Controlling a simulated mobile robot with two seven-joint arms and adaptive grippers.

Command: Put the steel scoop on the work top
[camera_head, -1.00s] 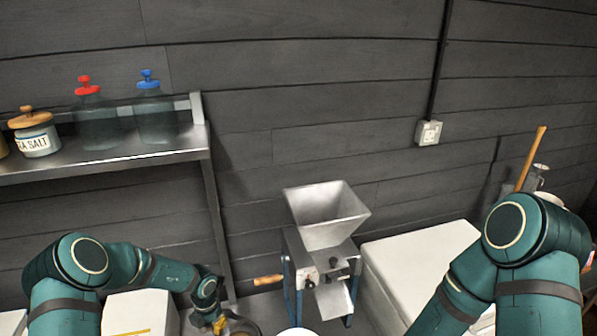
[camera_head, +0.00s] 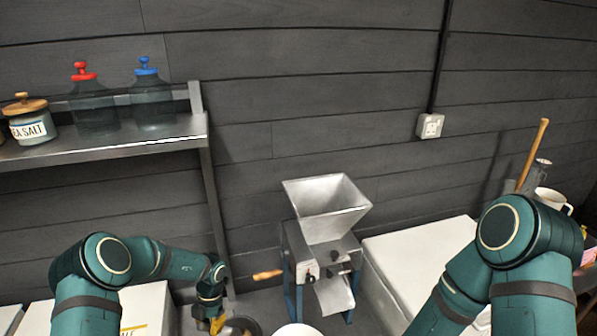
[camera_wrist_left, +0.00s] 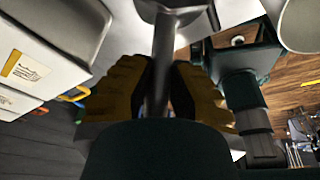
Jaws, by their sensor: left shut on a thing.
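My left gripper (camera_head: 216,324) is low in the head view, its yellow fingertips at the bottom edge. In the left wrist view its yellow fingers (camera_wrist_left: 157,92) are shut on the upright handle of the steel scoop (camera_wrist_left: 163,50). The scoop's wider end shows at the top edge of that view and is cut off. In the head view a dark grey rounded thing (camera_head: 240,326) is beside the gripper; I cannot tell whether it is the scoop. My right arm is at the right of the head view, with its gripper out of view. I cannot identify the work top.
A steel shelf (camera_head: 110,147) holds a salt jar (camera_head: 30,121) and two lidded jars at the left. A grain mill (camera_head: 325,208) with a wooden handle stands in the middle. White boxes stand left (camera_head: 148,302) and right (camera_head: 420,262) of it.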

